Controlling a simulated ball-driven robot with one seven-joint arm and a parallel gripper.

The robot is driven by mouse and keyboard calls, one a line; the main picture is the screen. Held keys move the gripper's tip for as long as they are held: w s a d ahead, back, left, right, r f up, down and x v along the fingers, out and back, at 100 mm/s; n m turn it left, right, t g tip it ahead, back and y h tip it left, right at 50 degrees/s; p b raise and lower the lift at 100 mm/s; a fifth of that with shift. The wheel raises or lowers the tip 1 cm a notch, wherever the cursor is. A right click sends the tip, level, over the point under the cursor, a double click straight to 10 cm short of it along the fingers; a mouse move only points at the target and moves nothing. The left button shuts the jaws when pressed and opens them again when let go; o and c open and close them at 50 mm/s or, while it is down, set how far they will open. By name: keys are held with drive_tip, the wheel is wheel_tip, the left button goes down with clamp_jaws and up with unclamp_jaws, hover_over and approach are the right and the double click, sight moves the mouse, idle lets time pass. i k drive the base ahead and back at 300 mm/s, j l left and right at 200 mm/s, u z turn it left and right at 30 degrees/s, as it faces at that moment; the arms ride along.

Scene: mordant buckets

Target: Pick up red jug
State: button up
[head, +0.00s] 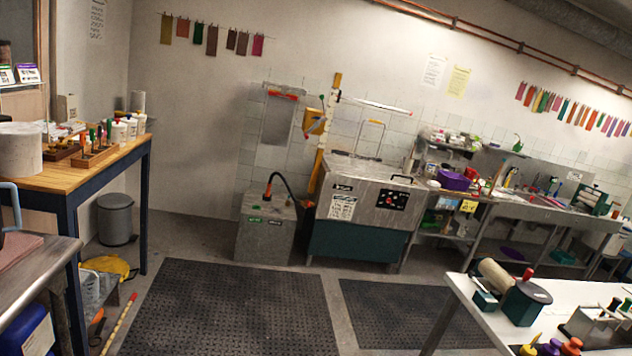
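I cannot make out a clear red jug in the head view. Small red items show on the far counter, such as one red item (475,187) beside a purple tub (453,180), but they are too small to identify. A small red-topped item (574,344) stands at the front edge of the white table (462,296) at the lower right, partly cut off by the frame. My gripper is not in view.
A wooden-topped bench (120,155) and a steel table (35,268) stand at left. A grey bin (115,219), yellow item (108,266) and striped stick (118,323) are near them. Dark floor mats (230,310) leave open floor mid-room. A green-fronted machine (358,240) stands behind.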

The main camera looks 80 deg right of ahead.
sight(470, 172)
drive_tip(key=z, duration=3.5)
